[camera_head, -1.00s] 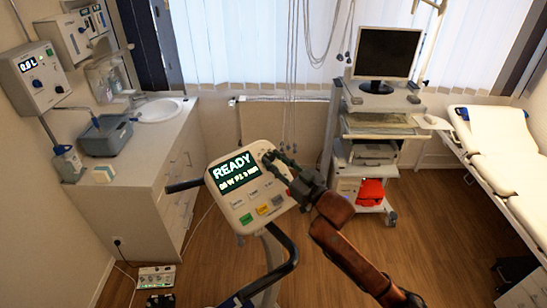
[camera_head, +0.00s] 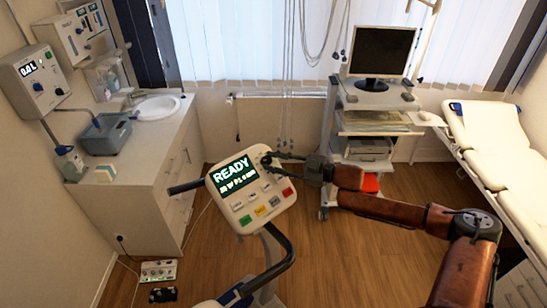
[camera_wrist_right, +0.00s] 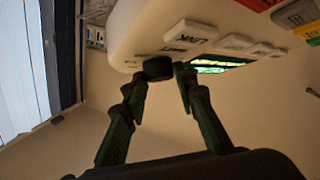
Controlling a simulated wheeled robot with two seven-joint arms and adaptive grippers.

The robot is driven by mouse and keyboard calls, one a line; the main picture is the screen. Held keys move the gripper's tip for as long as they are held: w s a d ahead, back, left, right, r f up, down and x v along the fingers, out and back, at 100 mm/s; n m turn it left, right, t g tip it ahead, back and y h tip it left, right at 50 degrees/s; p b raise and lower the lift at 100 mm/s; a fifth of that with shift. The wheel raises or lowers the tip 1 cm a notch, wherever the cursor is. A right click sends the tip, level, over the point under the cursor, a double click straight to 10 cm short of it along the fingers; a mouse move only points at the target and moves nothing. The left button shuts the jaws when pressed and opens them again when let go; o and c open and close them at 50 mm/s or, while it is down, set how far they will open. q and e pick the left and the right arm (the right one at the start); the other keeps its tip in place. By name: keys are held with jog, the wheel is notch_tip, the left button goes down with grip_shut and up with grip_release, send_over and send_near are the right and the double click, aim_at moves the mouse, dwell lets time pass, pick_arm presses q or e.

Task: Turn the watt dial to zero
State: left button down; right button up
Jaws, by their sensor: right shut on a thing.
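The ergometer console (camera_head: 243,220) is a pale tilted panel with a green-lit display (camera_head: 234,177) reading READY. A smaller line below it includes a W, but its digits are too blurred to read surely. The watt dial (camera_head: 266,160) is a small dark knob at the console's upper right edge. In the right wrist view the black dial (camera_wrist_right: 158,67) stands out from the panel between my fingertips. My right gripper (camera_head: 273,158) is shut on the dial, one finger on each side, as the wrist view (camera_wrist_right: 161,79) shows. My left gripper is not in view.
Coloured buttons (camera_head: 261,211) sit low on the console. Handlebars (camera_head: 284,262) extend around it. A cart with a monitor (camera_head: 380,52) stands behind my right arm, and a couch (camera_head: 490,145) is at right. A sink counter (camera_head: 145,150) is at left.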

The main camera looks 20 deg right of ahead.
jog(key=n+g, duration=0.1)
jog(key=p, duration=0.1)
jog(key=n+g+p, duration=0.1)
jog(key=shift+w+d+r+n+g+y, duration=0.15)
jog(key=shift+w+r+n+g+y, duration=0.15)
jog(key=shift+r, duration=0.1)
jog(key=shift+w+n+g+p, duration=0.1)
jog(key=shift+n+g+p, duration=0.5)
jog(key=shift+n+g, duration=0.4)
jog(key=n+g, duration=0.2)
jog(key=n, duration=0.1)
jog(key=shift+w+f+g+b, duration=0.1)
jog(key=shift+w+g+b, duration=0.1)
jog(key=shift+g+b, duration=0.15)
jog(key=n+g+h+b, duration=0.1)
jog(key=n+g, duration=0.2)
jog(key=shift+w+n+h+b, duration=0.1)
jog(key=shift+n+h+b, duration=0.2)
jog(key=shift+n+h, duration=0.1)
jog(key=shift+n+g, duration=0.3)
jog(key=shift+g, duration=0.05)
jog(key=o, duration=1.1)
jog(key=shift+a, duration=0.2)
jog(key=shift+o, duration=0.3)
jog(key=shift+d, duration=0.1)
